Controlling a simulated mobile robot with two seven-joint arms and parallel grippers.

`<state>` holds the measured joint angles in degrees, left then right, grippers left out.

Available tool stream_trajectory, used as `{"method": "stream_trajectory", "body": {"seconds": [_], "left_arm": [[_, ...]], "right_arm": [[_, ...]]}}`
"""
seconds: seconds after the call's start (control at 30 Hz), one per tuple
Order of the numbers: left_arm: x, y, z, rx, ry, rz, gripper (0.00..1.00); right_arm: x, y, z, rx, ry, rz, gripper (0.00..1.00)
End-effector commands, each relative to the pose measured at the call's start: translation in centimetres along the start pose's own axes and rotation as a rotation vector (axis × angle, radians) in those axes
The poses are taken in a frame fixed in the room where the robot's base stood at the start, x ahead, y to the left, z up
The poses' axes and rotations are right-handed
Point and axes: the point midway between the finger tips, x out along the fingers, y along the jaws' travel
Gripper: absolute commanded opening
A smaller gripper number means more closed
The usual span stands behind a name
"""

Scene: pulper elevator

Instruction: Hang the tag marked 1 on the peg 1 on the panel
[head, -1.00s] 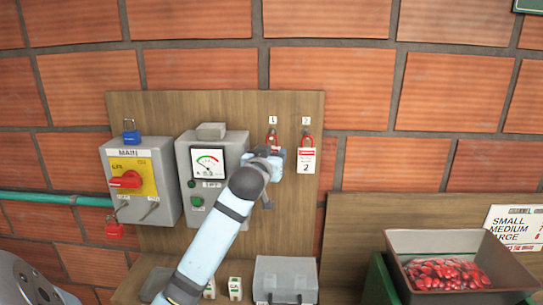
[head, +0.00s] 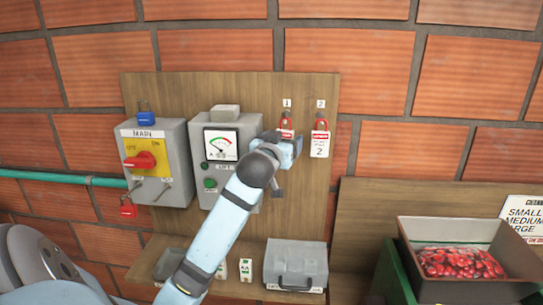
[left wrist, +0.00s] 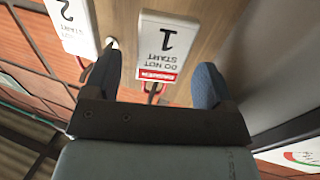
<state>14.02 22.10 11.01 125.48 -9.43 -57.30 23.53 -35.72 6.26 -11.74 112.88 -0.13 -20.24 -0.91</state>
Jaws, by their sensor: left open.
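The tag marked 1 (left wrist: 160,45) is white with a red band. In the left wrist view it appears upside down against the wooden panel (left wrist: 205,25), between my left gripper's fingers. In the head view a red padlock (head: 287,133) hangs below the label 1 (head: 287,103), where peg 1 is. The tag there is mostly hidden by my left gripper (head: 290,147). In the left wrist view my left gripper (left wrist: 158,72) is open, one finger either side of the tag's lower picture edge. I cannot tell whether the fingers touch it. My right gripper is not in view.
The tag marked 2 (head: 320,147) hangs with a red padlock just right. A meter box (head: 225,120) stands close left, then the main switch box (head: 150,135) with a blue padlock. A grey box (head: 297,262) sits below. A bin of red items (head: 440,232) is at right.

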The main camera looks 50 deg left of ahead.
Motion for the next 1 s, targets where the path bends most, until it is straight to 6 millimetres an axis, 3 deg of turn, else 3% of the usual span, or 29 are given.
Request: {"method": "stream_trajectory", "body": {"seconds": [0.3, 0.5, 0.87, 1.0], "left_arm": [[-7.4, 0.0, 0.3, -0.002, 0.002, 0.001, 0.78], [-10.4, 0.0, 0.1, 0.0, 0.001, 0.001, 0.78], [-11.5, 0.0, 0.0, 0.0, -0.001, 0.0, 0.78], [-11.6, 0.5, 1.6, 0.015, -0.042, 0.013, 0.78]], "right_arm": [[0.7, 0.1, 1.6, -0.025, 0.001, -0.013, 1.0], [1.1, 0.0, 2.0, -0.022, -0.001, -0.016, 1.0], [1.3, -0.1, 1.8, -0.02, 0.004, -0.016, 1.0], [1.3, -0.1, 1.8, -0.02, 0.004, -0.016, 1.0]]}}
